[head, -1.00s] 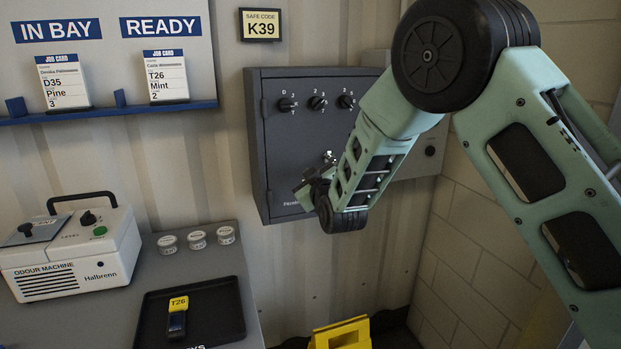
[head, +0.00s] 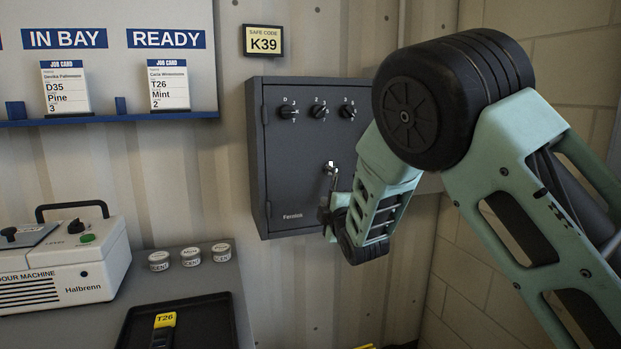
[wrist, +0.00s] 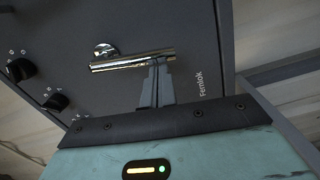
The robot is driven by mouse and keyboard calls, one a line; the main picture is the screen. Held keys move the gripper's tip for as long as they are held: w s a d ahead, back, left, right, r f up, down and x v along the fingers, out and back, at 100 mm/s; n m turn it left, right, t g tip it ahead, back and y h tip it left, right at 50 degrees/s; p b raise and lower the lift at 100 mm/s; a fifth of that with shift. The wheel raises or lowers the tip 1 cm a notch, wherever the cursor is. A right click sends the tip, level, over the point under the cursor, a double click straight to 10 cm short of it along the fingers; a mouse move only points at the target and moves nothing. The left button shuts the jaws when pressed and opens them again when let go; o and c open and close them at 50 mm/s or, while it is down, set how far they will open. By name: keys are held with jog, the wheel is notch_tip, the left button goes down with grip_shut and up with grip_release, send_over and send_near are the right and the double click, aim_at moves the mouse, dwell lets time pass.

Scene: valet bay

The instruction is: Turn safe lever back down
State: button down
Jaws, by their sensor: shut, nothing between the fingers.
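The grey wall safe (head: 290,180) is shut, with a row of three black dials on its door. Its chrome lever (head: 332,180) points about straight down from its pivot; the lower end is partly hidden by my gripper. In the wrist view the lever (wrist: 130,62) is a shiny bar running from the round pivot toward the "Femlok" lettering. My gripper (wrist: 158,66) is shut and empty, its fingertips right against or just beside the lever near its free end; I cannot tell if they touch. In the head view my gripper (head: 328,212) is below the pivot.
A "SAFE CODE K39" sign (head: 264,41) hangs above the safe. A grey bench (head: 205,262) at lower left holds an odour machine (head: 75,265), three small tins (head: 190,257) and a black tray (head: 215,312) with a T26 key tag (head: 164,322). A brick wall stands at right.

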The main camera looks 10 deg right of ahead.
jog(key=shift+w+d+f+n+b, duration=0.15)
jog(key=shift+d+n+b, duration=0.1)
jog(key=shift+d+n, duration=0.25)
jog(key=shift+s+d+f+n+b, duration=0.1)
jog(key=shift+d+f+n+b, duration=0.15)
jog(key=shift+n, duration=0.35)
jog(key=shift+r, duration=0.15)
